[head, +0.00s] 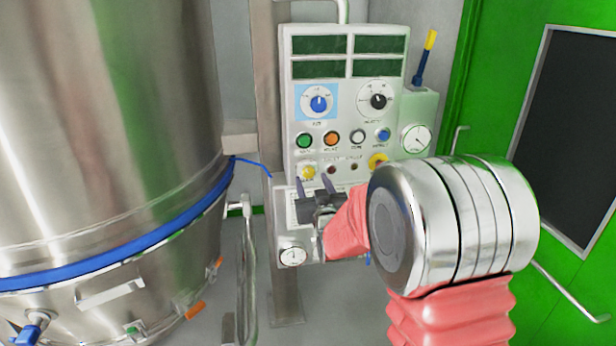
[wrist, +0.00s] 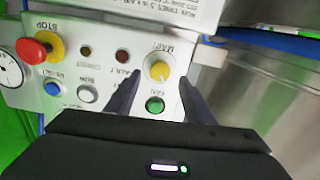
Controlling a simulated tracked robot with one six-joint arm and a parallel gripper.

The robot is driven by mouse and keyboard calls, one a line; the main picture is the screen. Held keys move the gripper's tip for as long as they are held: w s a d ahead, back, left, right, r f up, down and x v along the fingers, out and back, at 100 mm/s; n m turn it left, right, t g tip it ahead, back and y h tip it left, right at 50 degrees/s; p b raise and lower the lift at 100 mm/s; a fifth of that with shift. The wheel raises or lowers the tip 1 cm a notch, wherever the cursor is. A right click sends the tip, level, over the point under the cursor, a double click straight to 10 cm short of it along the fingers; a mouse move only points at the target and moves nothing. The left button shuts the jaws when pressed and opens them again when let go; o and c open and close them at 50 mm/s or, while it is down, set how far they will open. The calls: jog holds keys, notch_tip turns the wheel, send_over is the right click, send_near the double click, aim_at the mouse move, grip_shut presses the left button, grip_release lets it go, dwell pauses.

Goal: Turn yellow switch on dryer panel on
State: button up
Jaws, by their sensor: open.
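The yellow switch (head: 308,172) is a round knob at the lower left of the pale dryer panel (head: 290,100). In the wrist view the yellow switch (wrist: 159,70) sits on a white disc beside an upside-down "MAIN" label. Its exact pointer direction is hard to read. My gripper (head: 314,184) is open just below and in front of the switch. In the wrist view the two dark fingers of my gripper (wrist: 160,75) stand apart, with their tips to either side of the switch. I cannot tell how far the tips are from the panel face.
A green button (wrist: 155,104) lies close to the switch, between the fingers in the wrist view. A red stop button (wrist: 31,50) with a yellow collar is farther off. A steel vessel (head: 100,130) stands left of the panel, and a green door (head: 480,90) right.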

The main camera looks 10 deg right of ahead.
aim_at(308, 174)
jog(key=shift+w, duration=2.2)
jog(key=shift+c, duration=0.3)
jog(key=c, duration=0.9)
jog(key=shift+a, duration=0.25)
jog(key=shift+c, duration=0.4)
jog(key=shift+d, duration=0.15)
